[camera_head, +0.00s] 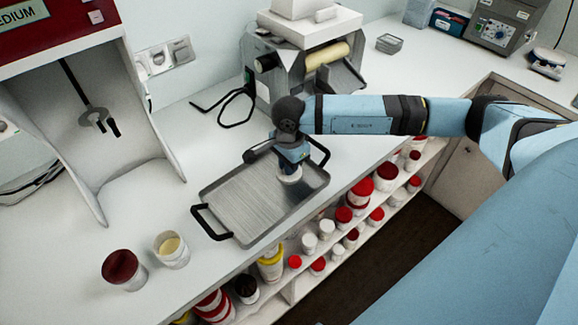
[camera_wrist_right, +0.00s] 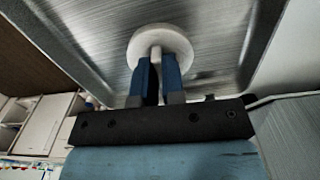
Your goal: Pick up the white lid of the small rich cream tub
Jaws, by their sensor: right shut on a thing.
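The white lid (camera_wrist_right: 166,40) is a round disc with a raised grip in its middle. My right gripper (camera_wrist_right: 158,72) is shut on that grip in the right wrist view. In the head view my right gripper (camera_head: 290,166) is over the right part of the metal tray, with the white lid (camera_head: 290,174) below its fingers. I cannot tell whether the lid touches the tray. A white tub (camera_head: 171,249) with cream-coloured contents stands open on the counter left of the tray. My left gripper does not show.
The metal tray (camera_head: 238,201) with black handles lies on the counter. A tub with a dark red top (camera_head: 123,269) stands beside the open tub. A machine (camera_head: 310,68) is behind the tray. Shelves below the counter hold several red- and white-lidded tubs (camera_head: 386,176).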

